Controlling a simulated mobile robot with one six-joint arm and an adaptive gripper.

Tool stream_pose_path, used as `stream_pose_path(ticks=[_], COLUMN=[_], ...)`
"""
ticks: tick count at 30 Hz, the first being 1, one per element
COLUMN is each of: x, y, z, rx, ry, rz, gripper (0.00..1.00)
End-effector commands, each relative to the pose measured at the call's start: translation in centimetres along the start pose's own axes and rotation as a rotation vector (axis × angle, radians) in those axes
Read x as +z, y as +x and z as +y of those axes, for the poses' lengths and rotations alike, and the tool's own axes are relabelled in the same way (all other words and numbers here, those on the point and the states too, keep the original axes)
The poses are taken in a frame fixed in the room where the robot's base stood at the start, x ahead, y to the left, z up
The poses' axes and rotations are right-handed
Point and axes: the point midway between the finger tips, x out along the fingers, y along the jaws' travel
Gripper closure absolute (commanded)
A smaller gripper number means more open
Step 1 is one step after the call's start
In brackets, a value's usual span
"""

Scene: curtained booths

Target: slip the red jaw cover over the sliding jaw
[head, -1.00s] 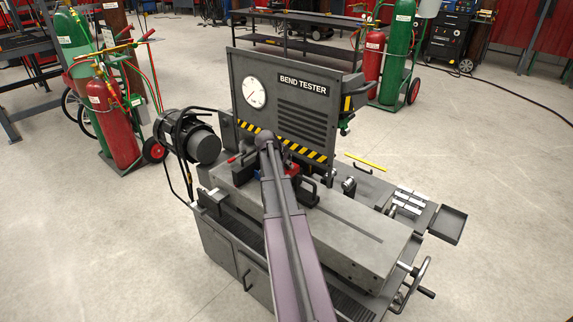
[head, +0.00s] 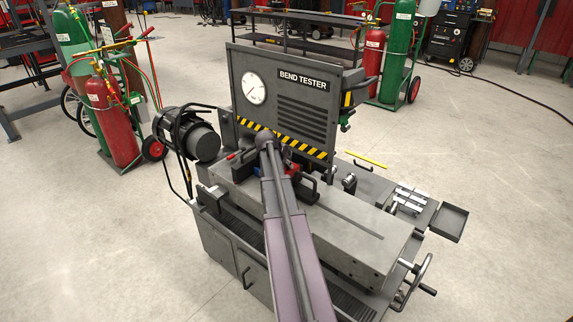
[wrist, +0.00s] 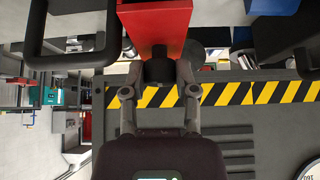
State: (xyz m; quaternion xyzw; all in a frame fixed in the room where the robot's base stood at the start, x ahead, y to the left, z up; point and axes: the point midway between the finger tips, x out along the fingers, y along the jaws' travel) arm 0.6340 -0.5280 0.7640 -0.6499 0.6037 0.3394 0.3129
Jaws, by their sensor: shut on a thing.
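The red jaw cover (wrist: 156,22) is at the top middle of the wrist view, a red block with a dark stub (wrist: 158,70) facing me. My gripper (wrist: 158,76) is shut on it, fingers either side of the stub. In the head view my arm hides the gripper; a bit of the red cover (head: 291,168) shows right of the arm, over the tester bed. A dark block with a loop handle (head: 306,186) stands beside it; the loop (wrist: 72,58) is also in the wrist view. I cannot tell which dark part is the sliding jaw, or whether the cover touches it.
The bend tester's upright panel (head: 310,108) with its striped edge stands close behind the gripper. A blue part (wrist: 272,6) is near the cover. The grey bed (head: 350,240) is clear toward the right. A hand crank (head: 415,278) sticks out at its right end.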

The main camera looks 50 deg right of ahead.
Motion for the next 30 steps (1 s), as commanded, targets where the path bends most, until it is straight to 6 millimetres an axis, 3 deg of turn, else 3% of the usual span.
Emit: stream_pose_path(ticks=[17, 18, 21, 30], x=[0.62, 0.57, 0.56, 0.57], y=[0.89, 0.82, 0.80, 0.80], z=[0.00, 0.00, 0.00, 0.00], rx=[0.000, 0.000, 0.000, 0.000], ry=[0.000, 0.000, 0.000, 0.000], rz=[0.000, 0.000, 0.000, 0.000], gripper=[1.00, 0.53, 0.23, 0.21])
